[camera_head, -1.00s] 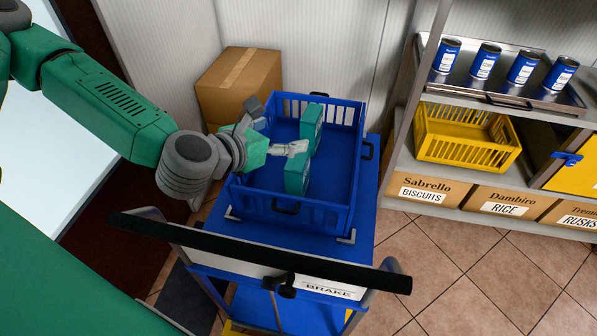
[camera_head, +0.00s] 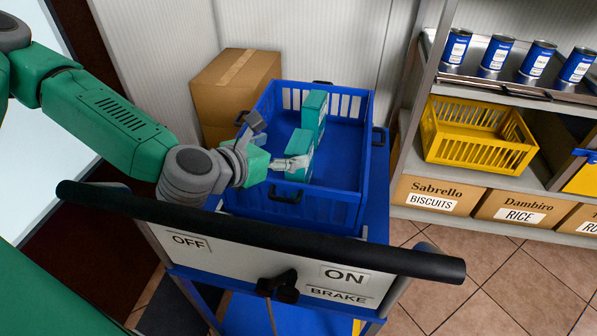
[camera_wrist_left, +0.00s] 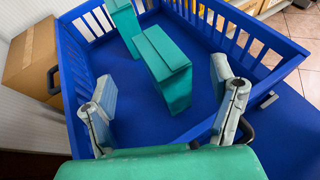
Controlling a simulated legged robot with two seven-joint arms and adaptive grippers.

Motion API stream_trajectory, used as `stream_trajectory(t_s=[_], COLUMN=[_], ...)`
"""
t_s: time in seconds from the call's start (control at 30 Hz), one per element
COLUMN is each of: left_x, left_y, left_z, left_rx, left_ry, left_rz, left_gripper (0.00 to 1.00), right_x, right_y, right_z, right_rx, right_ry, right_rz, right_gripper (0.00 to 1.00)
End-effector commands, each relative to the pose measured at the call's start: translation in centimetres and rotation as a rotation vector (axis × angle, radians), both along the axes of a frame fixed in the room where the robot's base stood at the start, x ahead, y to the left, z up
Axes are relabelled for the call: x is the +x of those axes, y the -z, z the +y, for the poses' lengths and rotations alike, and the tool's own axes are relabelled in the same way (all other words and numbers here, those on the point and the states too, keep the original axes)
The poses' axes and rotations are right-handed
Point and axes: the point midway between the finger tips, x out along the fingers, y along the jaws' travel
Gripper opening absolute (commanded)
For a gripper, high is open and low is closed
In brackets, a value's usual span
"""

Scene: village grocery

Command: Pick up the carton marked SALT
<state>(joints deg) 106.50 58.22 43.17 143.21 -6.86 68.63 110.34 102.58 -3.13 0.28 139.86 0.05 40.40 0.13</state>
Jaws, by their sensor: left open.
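Two teal cartons stand upright in the blue crate (camera_head: 335,205): a near one (camera_head: 301,146) and a far one (camera_head: 314,112). No SALT marking can be read on either. The left wrist view shows the near carton (camera_wrist_left: 163,60) in the middle and the other carton (camera_wrist_left: 123,24) beyond it to the left. My left gripper (camera_head: 275,145) is at the crate's left near side, fingers spread. In the wrist view its open fingers (camera_wrist_left: 160,85) appear on either side of the near carton, with nothing held. One finger overlaps the near carton in the head view; contact cannot be told. My right gripper is not seen.
The crate sits on a blue trolley with a black handle bar (camera_head: 250,234) across the front. A cardboard box (camera_head: 235,82) stands behind left. A shelf at right holds blue cans (camera_head: 495,57), a yellow crate (camera_head: 478,140) and labelled boxes (camera_head: 437,197).

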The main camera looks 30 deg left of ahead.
Motion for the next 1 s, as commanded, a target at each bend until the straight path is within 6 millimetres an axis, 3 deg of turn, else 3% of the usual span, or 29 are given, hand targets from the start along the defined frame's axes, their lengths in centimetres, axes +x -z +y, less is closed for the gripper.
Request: stream_trajectory(t_s=[0.1,0.33,0.57,0.8,1.0], left_x=[0.6,1.3,1.8,5.0,6.4], left_y=[0.7,0.9,0.8,2.0,2.5], left_z=[-0.2,-0.3,-0.2,-0.1,-0.5], left_rx=[0.003,0.001,-0.002,0.002,-0.001], left_ry=[0.000,0.003,0.002,0.003,0.003], left_rz=[-0.004,-0.002,0.000,0.000,0.000], left_gripper=[0.79,0.79,0.79,0.79,0.79], right_x=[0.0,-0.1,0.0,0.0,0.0], right_y=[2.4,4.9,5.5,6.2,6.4], right_z=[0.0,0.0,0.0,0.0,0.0], right_rx=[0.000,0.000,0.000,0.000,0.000], right_ry=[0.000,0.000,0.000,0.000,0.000], right_rz=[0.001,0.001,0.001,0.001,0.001], right_gripper=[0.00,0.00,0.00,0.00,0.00])
